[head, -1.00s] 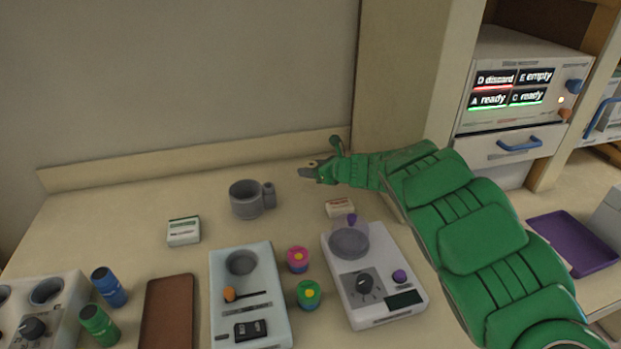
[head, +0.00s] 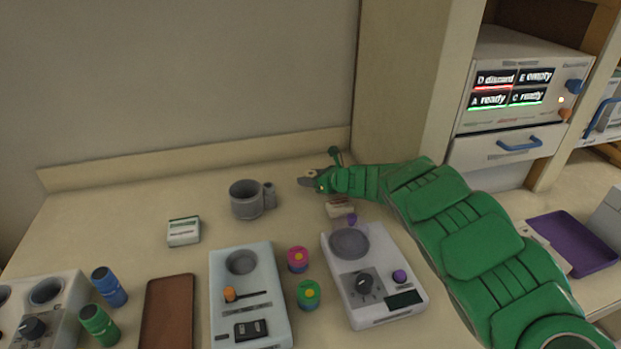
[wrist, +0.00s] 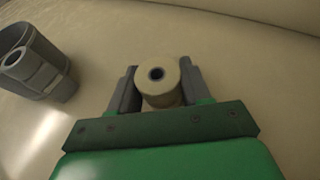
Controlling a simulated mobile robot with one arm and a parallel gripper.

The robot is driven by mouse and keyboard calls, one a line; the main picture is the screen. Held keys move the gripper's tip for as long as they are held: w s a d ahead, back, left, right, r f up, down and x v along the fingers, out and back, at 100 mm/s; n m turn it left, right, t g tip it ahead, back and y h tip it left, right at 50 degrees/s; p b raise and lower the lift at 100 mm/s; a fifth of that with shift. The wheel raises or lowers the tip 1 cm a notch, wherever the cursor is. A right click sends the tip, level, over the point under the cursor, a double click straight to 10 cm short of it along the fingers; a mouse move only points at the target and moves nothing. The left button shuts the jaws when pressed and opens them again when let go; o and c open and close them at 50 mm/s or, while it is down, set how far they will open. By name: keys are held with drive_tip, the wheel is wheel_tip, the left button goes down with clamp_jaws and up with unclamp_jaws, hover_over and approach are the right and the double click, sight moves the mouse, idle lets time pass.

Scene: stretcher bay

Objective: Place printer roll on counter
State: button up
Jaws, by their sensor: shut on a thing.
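The printer roll (wrist: 160,76) is a cream-white roll with a dark core hole. It sits between the two grey fingers of my gripper (wrist: 157,85) in the wrist view, and the fingers are shut on it. In the head view my gripper (head: 309,180) is low over the back of the beige counter (head: 130,207), right of the grey mug. The roll is hard to make out there. Whether it touches the counter cannot be told.
A grey mug (head: 247,199) stands left of my gripper; it also shows in the wrist view (wrist: 36,64). A small box (head: 340,208) and a white scale-like device (head: 375,290) lie in front. A white box (head: 184,231) is further left. The back left counter is clear.

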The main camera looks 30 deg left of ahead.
drive_tip(key=o, duration=1.1)
drive_tip(key=shift+c, duration=0.2)
drive_tip(key=shift+d+r, duration=0.1)
drive_tip(key=shift+v, duration=0.9)
wheel_tip(320, 180, up, 7)
drive_tip(key=shift+d+r, duration=0.2)
drive_tip(key=shift+d, duration=0.3)
drive_tip(key=shift+s, duration=0.1)
